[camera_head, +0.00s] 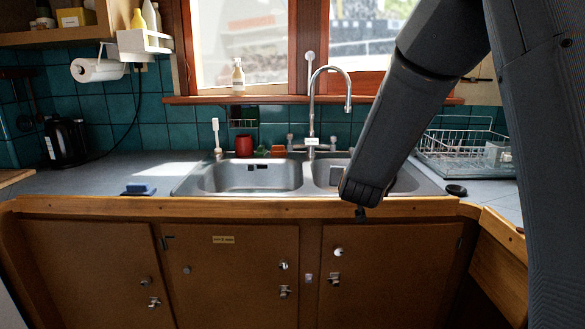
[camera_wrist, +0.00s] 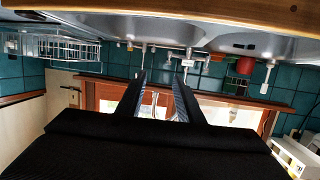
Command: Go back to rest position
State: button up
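My gripper (camera_wrist: 159,78) shows in the wrist view as two dark fingers set apart, with a gap between them and nothing held. The wrist view is upside down. In the head view my arm comes down from the upper right, and its dark end hangs in front of the right part of the sink (camera_head: 252,178). The fingers cannot be made out clearly there. The faucet (camera_head: 312,100) stands behind the sink, just left of my arm.
A wire dish rack (camera_head: 465,150) stands on the right counter. A kettle (camera_head: 66,142), a blue sponge-like item (camera_head: 139,188) and a red cup (camera_head: 244,146) stand or lie on the counter. Wooden cabinets (camera_head: 240,275) front the counter. The left counter has free room.

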jog(key=s+f+g+b, duration=0.1)
jog(key=s+f+g, duration=0.4)
jog(key=s, duration=0.7)
jog(key=s+d+f+n+g+y+b, duration=0.1)
jog(key=s+f+g, duration=0.4)
jog(key=s, duration=0.8)
jog(key=s+d+f+n+g+y+b, duration=0.1)
jog(key=s+f+g, duration=0.3)
jog(key=s+f, duration=0.4)
jog(key=s, duration=0.5)
jog(key=shift+g, duration=0.4)
